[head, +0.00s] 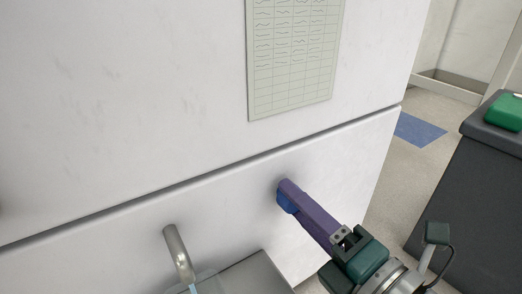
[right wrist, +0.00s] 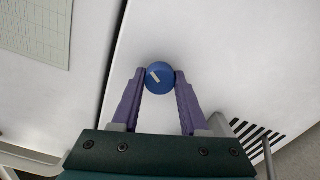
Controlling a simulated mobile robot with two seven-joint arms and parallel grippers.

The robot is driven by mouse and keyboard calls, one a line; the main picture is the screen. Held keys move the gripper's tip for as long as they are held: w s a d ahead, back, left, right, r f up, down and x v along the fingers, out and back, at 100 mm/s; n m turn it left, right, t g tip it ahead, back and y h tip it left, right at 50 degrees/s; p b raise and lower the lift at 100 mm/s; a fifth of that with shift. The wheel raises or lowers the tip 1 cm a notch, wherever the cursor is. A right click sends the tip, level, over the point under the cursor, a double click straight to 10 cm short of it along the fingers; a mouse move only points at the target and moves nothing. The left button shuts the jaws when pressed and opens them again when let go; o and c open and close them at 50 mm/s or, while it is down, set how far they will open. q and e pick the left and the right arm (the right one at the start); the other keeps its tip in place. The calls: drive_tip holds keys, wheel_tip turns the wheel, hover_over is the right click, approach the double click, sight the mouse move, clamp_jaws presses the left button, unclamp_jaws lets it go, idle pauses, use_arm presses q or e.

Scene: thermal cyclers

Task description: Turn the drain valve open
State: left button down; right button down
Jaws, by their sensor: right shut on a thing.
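The drain valve is a round blue knob with a pale line mark on its face. It sits on the white front panel, and in the right wrist view the knob (right wrist: 160,76) lies between my purple fingertips. The mark runs slanted across its face. In the head view a blue part of the knob (head: 286,202) shows beside my fingers. My right gripper (head: 290,193) is shut on the knob, with a fingertip at each side; it also shows in the right wrist view (right wrist: 160,78). My left gripper is not in view.
A metal spout (head: 177,251) bends out of the panel left of the knob, above a grey metal surface (head: 240,280). A printed chart (head: 292,60) hangs on the upper panel. A dark bench (head: 475,190) with a green item (head: 506,111) stands at right.

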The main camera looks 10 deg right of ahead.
drive_tip(key=m+p, duration=0.2)
drive_tip(key=m, duration=0.9)
drive_tip(key=shift+m, duration=0.3)
idle(0.4)
drive_tip(key=shift+c, duration=2.1)
unclamp_jaws()
drive_tip(key=shift+p, duration=0.3)
